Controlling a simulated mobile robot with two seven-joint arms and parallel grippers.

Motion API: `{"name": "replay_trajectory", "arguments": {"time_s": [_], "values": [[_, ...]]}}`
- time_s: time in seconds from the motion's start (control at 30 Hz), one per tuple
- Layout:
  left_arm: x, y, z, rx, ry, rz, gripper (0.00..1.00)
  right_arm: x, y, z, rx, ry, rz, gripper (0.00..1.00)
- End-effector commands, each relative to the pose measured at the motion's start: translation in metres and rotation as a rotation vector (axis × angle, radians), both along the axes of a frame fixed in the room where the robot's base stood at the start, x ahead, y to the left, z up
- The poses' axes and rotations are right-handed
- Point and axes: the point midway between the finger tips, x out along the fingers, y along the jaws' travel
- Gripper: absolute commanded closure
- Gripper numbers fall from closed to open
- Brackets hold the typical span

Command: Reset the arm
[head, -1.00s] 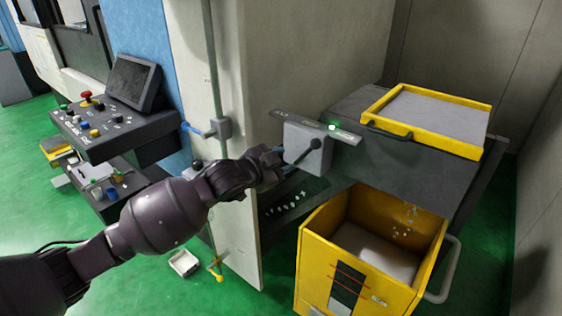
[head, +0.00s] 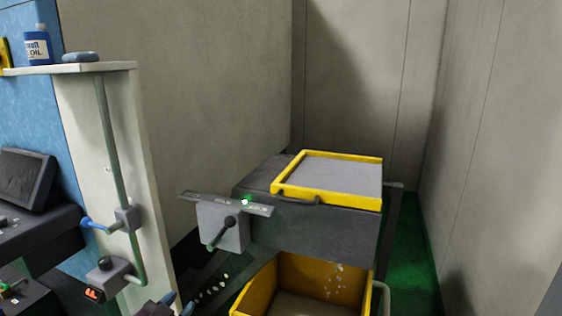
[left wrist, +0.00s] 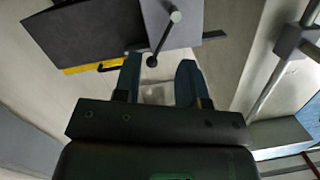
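My left gripper (head: 178,303) shows only at the bottom edge of the head view, below and left of the grey lever box (head: 210,232). In the left wrist view my left gripper (left wrist: 159,64) has its two blue fingers apart with nothing held between them. The dark lever (head: 221,233) on the box slants down and left in the head view. In the left wrist view the lever's dark ball end (left wrist: 152,61) appears between the fingertips, but beyond them. Most of my left arm is out of the head view. My right gripper is not in view.
A green light (head: 247,200) glows above the lever box. A yellow-rimmed tray (head: 327,196) lies on the dark housing, above a yellow bin (head: 258,288). A pipe with a blue-handled valve (head: 125,219) runs down the pale panel at left. A shelf (head: 95,69) holds an oil bottle (head: 37,47).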

Motion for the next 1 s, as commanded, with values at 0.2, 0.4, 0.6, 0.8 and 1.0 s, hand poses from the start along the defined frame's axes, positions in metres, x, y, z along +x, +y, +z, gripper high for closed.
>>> {"name": "replay_trajectory", "arguments": {"time_s": [0.2,0.4,0.6,0.8,1.0], "values": [[-0.068,0.025,-0.072,-0.089,0.134,0.138,0.62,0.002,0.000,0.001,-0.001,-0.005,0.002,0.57],[-0.140,0.044,-0.131,-0.145,0.277,0.266,0.62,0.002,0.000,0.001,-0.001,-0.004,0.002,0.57],[-0.200,0.053,-0.170,-0.181,0.393,0.350,0.62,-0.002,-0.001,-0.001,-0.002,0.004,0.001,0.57],[-0.223,0.055,-0.183,-0.182,0.436,0.369,0.62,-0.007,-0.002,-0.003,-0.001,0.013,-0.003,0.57],[-0.224,0.055,-0.183,-0.182,0.437,0.368,0.62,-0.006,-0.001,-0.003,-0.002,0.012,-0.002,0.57]]}}
